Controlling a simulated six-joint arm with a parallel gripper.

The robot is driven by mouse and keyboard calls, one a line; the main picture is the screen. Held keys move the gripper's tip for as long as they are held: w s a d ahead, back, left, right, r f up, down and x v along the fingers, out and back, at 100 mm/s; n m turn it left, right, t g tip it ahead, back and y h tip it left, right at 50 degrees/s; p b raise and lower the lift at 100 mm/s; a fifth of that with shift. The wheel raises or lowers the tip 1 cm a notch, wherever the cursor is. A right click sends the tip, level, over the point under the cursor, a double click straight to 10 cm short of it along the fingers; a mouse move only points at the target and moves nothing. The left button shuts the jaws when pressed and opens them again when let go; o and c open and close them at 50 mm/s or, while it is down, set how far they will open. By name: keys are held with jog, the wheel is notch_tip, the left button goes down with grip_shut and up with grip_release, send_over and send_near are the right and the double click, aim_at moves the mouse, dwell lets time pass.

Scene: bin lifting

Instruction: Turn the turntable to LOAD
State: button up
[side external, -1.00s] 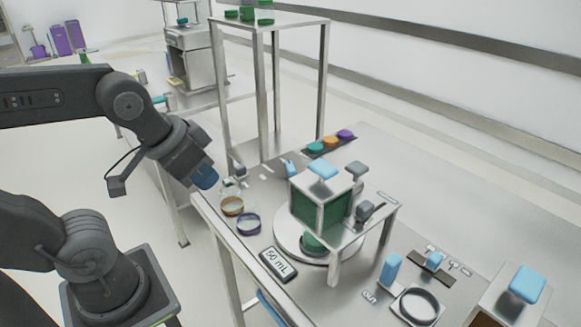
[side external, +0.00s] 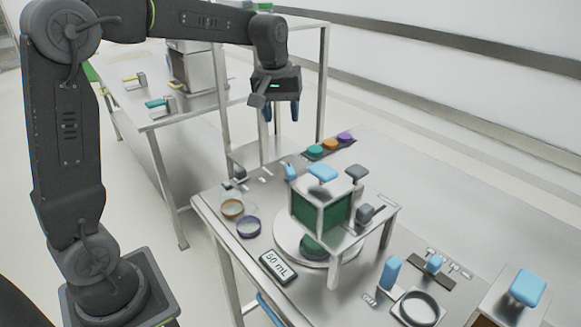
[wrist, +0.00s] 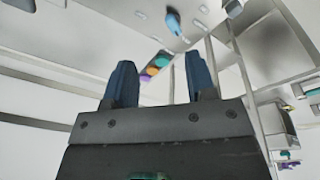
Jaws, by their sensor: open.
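The round white turntable (side external: 284,243) lies on the metal table, partly hidden under a square metal frame. A green-sided box (side external: 322,212) with a light blue top handle (side external: 322,172) stands in that frame, above the turntable. My gripper (side external: 281,113) hangs in the air above and behind the table, pointing down, with its two blue fingers apart and nothing between them. The fingers also show apart in the wrist view (wrist: 160,85). No LOAD marking can be read on the turntable.
Teal, orange and purple buttons (side external: 330,145) sit at the table's back edge. A 50 mL display (side external: 278,266), two small rings (side external: 248,226), a blue block (side external: 390,272) and a larger ring (side external: 419,307) surround the turntable. A tall metal rack (side external: 322,85) stands behind.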

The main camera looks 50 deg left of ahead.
aim_at(291, 169)
jog(key=w+a+f+n+g, duration=0.2)
jog(key=w+a+f+n, duration=0.2)
jog(key=w+a+f, duration=0.45)
jog(key=f, duration=1.4)
jog(key=shift+w+d, duration=0.25)
jog(key=c, duration=0.9)
